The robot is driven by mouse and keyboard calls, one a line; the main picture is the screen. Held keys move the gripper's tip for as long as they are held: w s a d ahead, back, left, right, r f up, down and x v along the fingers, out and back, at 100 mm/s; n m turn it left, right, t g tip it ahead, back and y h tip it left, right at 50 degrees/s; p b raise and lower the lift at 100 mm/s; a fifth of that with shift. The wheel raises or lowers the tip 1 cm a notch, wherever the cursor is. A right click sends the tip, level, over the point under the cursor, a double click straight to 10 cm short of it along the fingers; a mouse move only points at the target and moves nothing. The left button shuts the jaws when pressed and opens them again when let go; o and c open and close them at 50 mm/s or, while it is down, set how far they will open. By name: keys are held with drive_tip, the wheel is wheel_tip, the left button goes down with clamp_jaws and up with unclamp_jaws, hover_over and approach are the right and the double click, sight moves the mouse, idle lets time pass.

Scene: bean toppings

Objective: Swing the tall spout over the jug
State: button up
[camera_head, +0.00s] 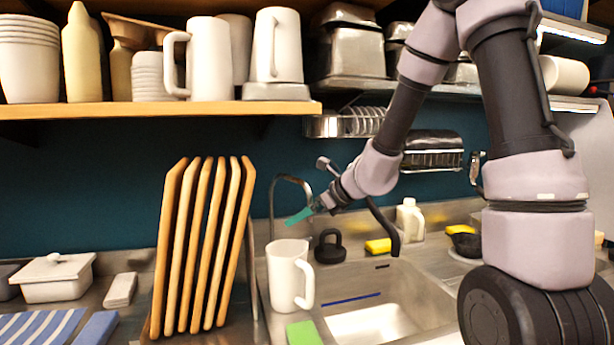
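The tall spout (273,205) is a thin grey metal tube that rises behind the sink and arches over to the right at its top. The white jug (284,277) stands upright at the sink's left side, its handle to the right, in front of and below the spout. My gripper (300,215) reaches in from the right, its teal fingertip pointing left and down beside the arch, above the jug. I cannot tell whether it touches the spout. The fingers overlap in this view, so their opening is hidden.
A dark bent tube (388,228) hangs over the sink basin (425,285) on the right. Upright wooden boards (205,250) stand left of the jug. A black kettle-shaped item (330,250) sits behind the sink. A wooden shelf (160,109) with cups and jugs is above.

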drive_tip(key=shift+s+a, duration=0.45)
drive_tip(key=shift+a, duration=0.3)
drive_tip(key=shift+s+a, duration=0.45)
drive_tip(key=shift+a, duration=0.35)
drive_tip(key=shift+s+a, duration=0.45)
drive_tip(key=shift+a, duration=0.3)
drive_tip(key=v, duration=0.8)
drive_tip(key=shift+s+r, duration=0.35)
drive_tip(key=shift+a, duration=0.1)
drive_tip(key=s+d+r+n+h, duration=0.3)
drive_tip(key=s+d+r+n, duration=0.2)
drive_tip(key=s+d+n, duration=0.2)
drive_tip(key=s+d+r+n+h, duration=0.3)
drive_tip(key=s+d+r+n, duration=0.3)
drive_tip(key=d+n, duration=0.5)
drive_tip(key=s+n, duration=0.1)
drive_tip(key=n, duration=0.1)
drive_tip(key=shift+s+n+h, duration=0.3)
drive_tip(key=shift+s+h, duration=0.1)
